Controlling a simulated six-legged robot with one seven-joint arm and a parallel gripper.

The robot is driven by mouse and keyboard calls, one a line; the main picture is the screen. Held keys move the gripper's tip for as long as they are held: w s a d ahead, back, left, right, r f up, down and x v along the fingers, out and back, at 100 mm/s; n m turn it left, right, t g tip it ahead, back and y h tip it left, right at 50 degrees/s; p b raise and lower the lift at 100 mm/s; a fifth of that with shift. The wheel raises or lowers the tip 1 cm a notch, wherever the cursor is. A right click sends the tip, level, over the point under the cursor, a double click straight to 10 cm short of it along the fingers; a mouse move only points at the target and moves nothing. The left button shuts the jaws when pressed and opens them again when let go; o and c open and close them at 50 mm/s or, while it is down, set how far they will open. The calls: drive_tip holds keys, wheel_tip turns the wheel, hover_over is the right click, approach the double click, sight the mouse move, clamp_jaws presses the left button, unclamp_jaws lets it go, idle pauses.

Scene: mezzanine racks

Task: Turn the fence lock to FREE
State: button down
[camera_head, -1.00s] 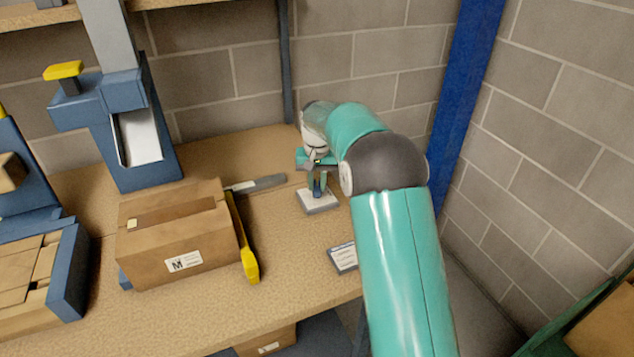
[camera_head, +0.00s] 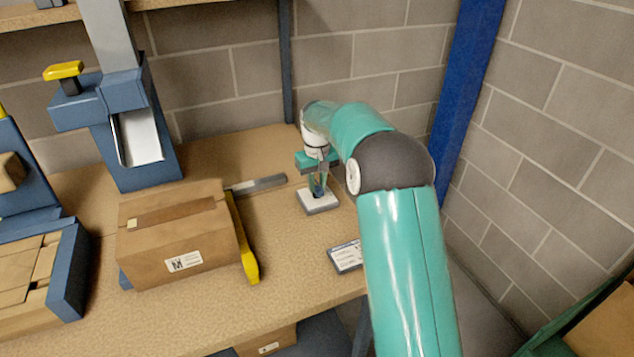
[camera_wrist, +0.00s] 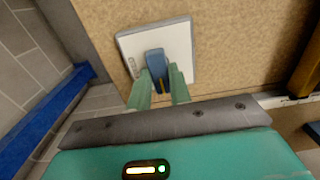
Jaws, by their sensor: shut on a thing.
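The fence lock is a blue knob (camera_wrist: 155,62) with a yellow mark, standing on a white square plate (camera_wrist: 178,42). Small dark lettering runs along one side of the plate in the wrist view, too small to read. My gripper (camera_wrist: 160,88) has its two pale green fingers shut around the blue knob, one on each side. In the head view the white plate (camera_head: 318,204) lies on the bench near the back right, with my gripper (camera_head: 318,190) pointing down over it. The knob is mostly hidden there by my fingers.
A cardboard box (camera_head: 180,235) sits left of the lock, against a yellow-edged fence (camera_head: 243,240) with a grey rail (camera_head: 258,184) behind. A label card (camera_head: 346,257) lies in front of the lock. A blue post (camera_head: 460,100) and block wall stand at the right.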

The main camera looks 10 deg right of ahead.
sight(317, 185)
drive_tip(key=c, duration=1.3)
unclamp_jaws()
drive_tip(key=shift+r, duration=6.95)
